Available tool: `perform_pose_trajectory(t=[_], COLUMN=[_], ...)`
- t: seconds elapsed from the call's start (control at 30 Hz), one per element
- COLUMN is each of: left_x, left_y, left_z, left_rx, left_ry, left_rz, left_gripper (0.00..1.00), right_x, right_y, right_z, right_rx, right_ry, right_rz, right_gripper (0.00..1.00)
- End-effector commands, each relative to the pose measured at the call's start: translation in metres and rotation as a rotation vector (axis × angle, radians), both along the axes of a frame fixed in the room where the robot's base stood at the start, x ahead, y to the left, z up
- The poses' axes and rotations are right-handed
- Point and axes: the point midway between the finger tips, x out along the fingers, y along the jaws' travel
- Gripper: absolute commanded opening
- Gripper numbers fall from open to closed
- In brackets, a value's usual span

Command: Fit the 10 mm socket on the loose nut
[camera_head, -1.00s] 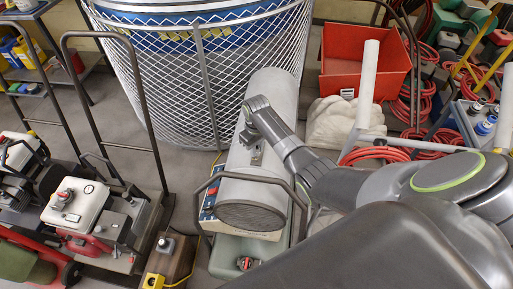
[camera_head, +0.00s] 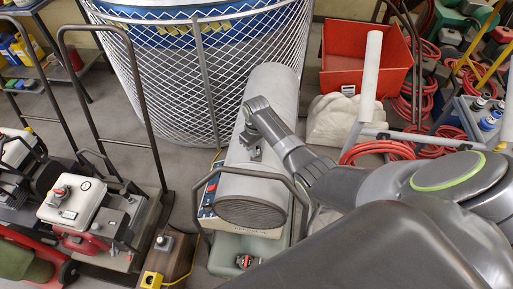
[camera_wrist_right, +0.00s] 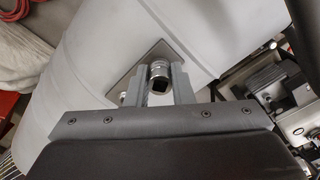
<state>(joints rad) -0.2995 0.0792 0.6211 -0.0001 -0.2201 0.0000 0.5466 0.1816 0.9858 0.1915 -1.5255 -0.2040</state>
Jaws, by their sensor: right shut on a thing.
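My right gripper (camera_head: 252,142) reaches in from the right over a long grey cylinder (camera_head: 270,95). In the right wrist view my right gripper (camera_wrist_right: 159,82) is shut on a shiny metal socket (camera_wrist_right: 158,74), with its square drive hole facing the camera. The socket is over a dark square plate (camera_wrist_right: 142,62) on the pale cylinder's side. I cannot tell whether it touches anything below. A small metal stud or nut (camera_wrist_right: 123,98) shows left of the fingers. Any nut under the socket is hidden. My left gripper is not in view.
A tubular handle (camera_head: 248,172) crosses near the cylinder's front end. A mesh cage (camera_head: 200,80) stands behind left, and a red bin (camera_head: 365,55) behind right. A cart with a red and white machine (camera_head: 75,200) stands at the left. Red hoses (camera_head: 385,148) lie at the right.

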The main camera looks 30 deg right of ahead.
Motion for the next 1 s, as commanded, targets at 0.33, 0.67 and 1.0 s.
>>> perform_pose_trajectory(t=[0.33, 0.67, 1.0], left_x=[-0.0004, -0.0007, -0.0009], left_y=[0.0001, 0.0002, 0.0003], left_z=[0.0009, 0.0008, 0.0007], left_rx=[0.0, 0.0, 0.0], left_ry=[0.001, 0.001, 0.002], left_rz=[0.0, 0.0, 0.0], left_gripper=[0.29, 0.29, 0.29], right_x=[0.0001, 0.0003, 0.0001], right_y=[0.0002, 0.0002, 0.0001], right_z=[-0.0041, -0.0052, -0.0053], right_rx=[0.0, 0.0, 0.0], right_ry=[0.0, -0.001, 0.0], right_rz=[0.0, 0.0, 0.0], right_gripper=[0.0, 0.25, 0.46])
